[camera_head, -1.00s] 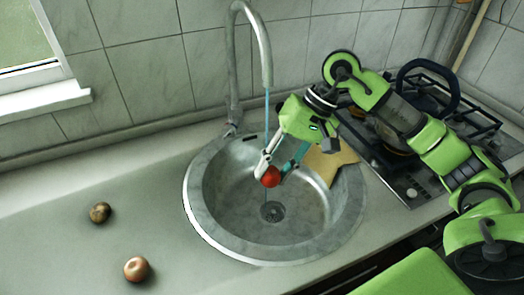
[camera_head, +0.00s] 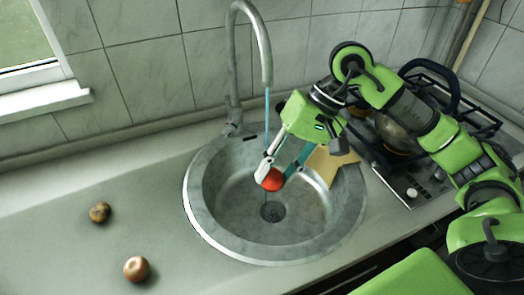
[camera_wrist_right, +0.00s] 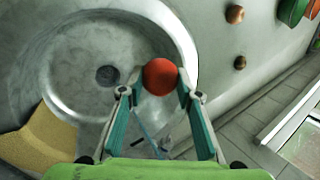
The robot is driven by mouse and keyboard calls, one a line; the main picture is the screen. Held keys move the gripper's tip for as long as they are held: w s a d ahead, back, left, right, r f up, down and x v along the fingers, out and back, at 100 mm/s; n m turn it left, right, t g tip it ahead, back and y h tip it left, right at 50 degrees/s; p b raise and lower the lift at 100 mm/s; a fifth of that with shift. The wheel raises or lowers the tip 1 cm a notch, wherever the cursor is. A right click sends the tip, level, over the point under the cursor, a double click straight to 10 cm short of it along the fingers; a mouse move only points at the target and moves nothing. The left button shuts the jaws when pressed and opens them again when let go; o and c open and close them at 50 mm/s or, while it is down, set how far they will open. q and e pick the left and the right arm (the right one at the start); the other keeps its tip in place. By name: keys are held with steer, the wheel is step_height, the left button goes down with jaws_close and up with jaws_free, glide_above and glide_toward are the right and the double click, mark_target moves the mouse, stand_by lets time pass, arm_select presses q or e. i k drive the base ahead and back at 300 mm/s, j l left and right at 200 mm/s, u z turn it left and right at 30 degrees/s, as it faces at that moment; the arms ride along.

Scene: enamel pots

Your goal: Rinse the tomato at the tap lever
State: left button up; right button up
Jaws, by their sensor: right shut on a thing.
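The red tomato (camera_head: 271,180) is held over the round metal sink (camera_head: 211,211), above its drain. My right gripper (camera_head: 272,178) is shut on it, one finger on each side. In the right wrist view the tomato (camera_wrist_right: 160,76) sits between the tips of the gripper (camera_wrist_right: 160,85). The curved grey tap (camera_head: 264,50) stands behind the sink, and a thin blue stream of water (camera_head: 267,110) falls from its spout to about where the tomato is. The tap lever (camera_head: 231,129) seems to be at the tap's base, small and unclear. My left gripper does not show.
Two round brown vegetables, perhaps a potato (camera_head: 100,212) and an onion (camera_head: 137,269), lie on the counter (camera_head: 60,245) left of the sink. A stove (camera_head: 395,185) with a pan stands further right.

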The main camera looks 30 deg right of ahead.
mark_target(230, 120)
steer(key=k+l+z, duration=0.15)
steer(key=z, duration=0.3)
steer(key=k+l+z, duration=0.25)
steer(key=z, duration=0.15)
